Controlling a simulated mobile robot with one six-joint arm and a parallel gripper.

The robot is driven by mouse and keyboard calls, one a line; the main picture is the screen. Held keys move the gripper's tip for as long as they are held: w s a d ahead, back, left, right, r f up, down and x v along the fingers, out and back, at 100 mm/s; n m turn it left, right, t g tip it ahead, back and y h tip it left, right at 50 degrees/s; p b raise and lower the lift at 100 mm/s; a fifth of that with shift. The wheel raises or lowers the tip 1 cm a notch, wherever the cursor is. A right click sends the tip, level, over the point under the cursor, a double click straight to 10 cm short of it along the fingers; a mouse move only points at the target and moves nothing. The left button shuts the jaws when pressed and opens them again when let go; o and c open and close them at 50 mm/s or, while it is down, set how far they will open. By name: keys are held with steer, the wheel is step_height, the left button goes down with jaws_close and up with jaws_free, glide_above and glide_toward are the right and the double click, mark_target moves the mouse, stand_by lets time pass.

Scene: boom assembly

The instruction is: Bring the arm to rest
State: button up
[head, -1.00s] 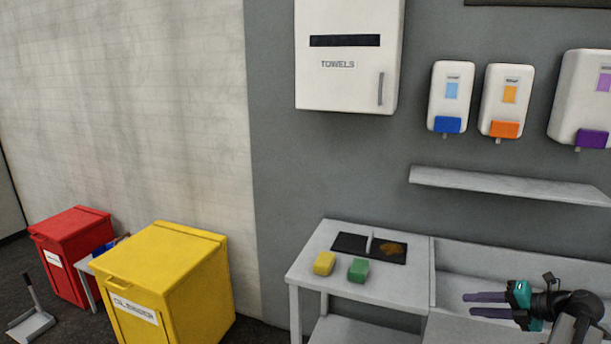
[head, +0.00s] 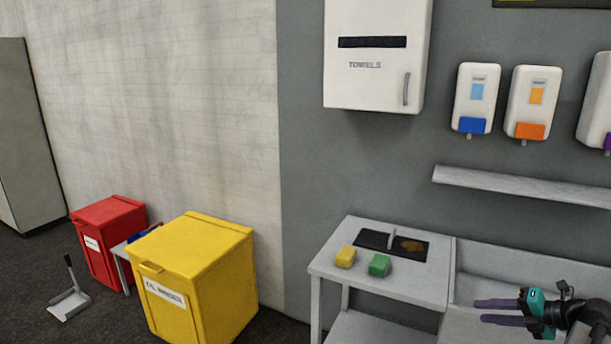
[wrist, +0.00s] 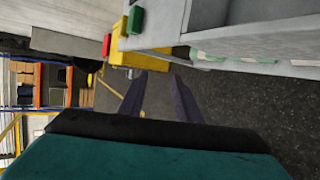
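My gripper (head: 498,311) is at the lower right of the head view, in front of the sink bench. Its two purple fingers point left and stand apart with nothing between them. In the wrist view the same fingers (wrist: 160,97) show a clear gap, with dark floor and a yellow bin beyond. My dark arm runs off the right edge of the head view.
A grey bench (head: 335,262) carries a yellow sponge (head: 345,256), a green sponge (head: 379,265) and a dark mat (head: 373,240). A yellow bin (head: 205,285) and red bin (head: 108,235) stand left. A wall shelf (head: 520,187) and dispensers (head: 474,90) are above.

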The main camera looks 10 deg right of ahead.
steer(key=w+a+f+m+t+y, duration=0.1)
steer(key=w+a+f+m, duration=0.1)
steer(key=w+a+f, duration=0.95)
steer(key=w+a+f+m+t, duration=0.1)
steer(key=w+a+f+m, duration=0.3)
steer(key=a, duration=1.5)
steer(key=w+a+f+m+t+y, duration=0.1)
steer(key=w+a+f, duration=0.75)
steer(key=a, duration=0.75)
steer(key=s+d+f+m+g+h, duration=0.1)
steer(key=s+f+m+g+h, duration=0.35)
steer(key=s+f+m, duration=0.55)
steer(key=s+d+f+m+g+h, duration=0.25)
steer(key=s+f+h, duration=0.35)
steer(key=f, duration=0.7)
steer(key=s+a+m+g+y, duration=0.1)
steer(key=s+g, duration=0.5)
steer(key=s, duration=0.7)
steer(key=s+a+m+g+y, duration=0.2)
steer(key=s+m+g, duration=0.3)
steer(key=s, duration=0.9)
steer(key=shift+a+f+m+g+b, duration=0.35)
steer(key=shift+a+g, duration=0.25)
steer(key=shift+a, duration=0.25)
